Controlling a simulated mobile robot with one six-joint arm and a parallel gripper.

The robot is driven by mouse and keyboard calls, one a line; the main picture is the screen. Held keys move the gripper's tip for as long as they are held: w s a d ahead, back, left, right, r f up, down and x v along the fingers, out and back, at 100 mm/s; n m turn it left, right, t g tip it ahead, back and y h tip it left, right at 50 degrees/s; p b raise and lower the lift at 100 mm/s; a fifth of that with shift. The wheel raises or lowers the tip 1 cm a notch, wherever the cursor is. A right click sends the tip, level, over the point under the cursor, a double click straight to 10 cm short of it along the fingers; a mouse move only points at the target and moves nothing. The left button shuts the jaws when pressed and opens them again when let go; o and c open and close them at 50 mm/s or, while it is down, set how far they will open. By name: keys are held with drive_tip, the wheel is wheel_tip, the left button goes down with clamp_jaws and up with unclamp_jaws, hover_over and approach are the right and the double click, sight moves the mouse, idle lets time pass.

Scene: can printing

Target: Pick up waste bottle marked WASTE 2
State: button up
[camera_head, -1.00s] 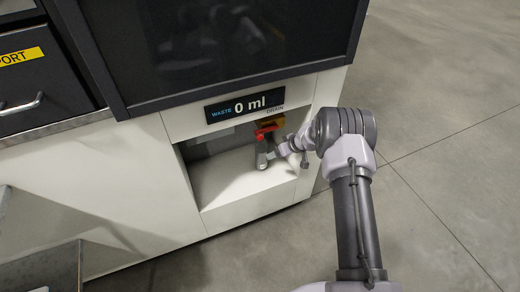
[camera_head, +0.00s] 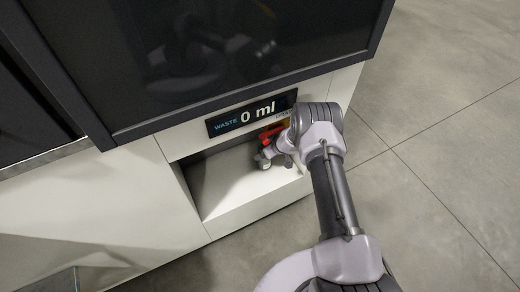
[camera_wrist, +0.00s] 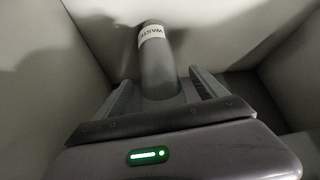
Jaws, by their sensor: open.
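A dark grey bottle (camera_wrist: 158,70) stands in the wrist view with a white label around its upper part. The label reads WASTE, upside down; no number is readable. My gripper (camera_wrist: 162,86) is open, with one finger on each side of the bottle's lower part. I cannot tell whether either finger touches it. In the head view my gripper (camera_head: 266,158) is inside the recess under the waste display, mostly hidden by my arm. The bottle cannot be told apart there.
The recess floor (camera_head: 232,195) is pale and bare at the left. The display (camera_head: 250,113) above reads WASTE 0 ml. A red drain handle (camera_head: 272,132) hangs just above my gripper. Recess walls stand close around it. Open grey floor (camera_head: 440,130) lies at the right.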

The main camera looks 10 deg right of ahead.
drive_tip(key=shift+w+f, duration=0.1)
clamp_jaws()
idle(0.3)
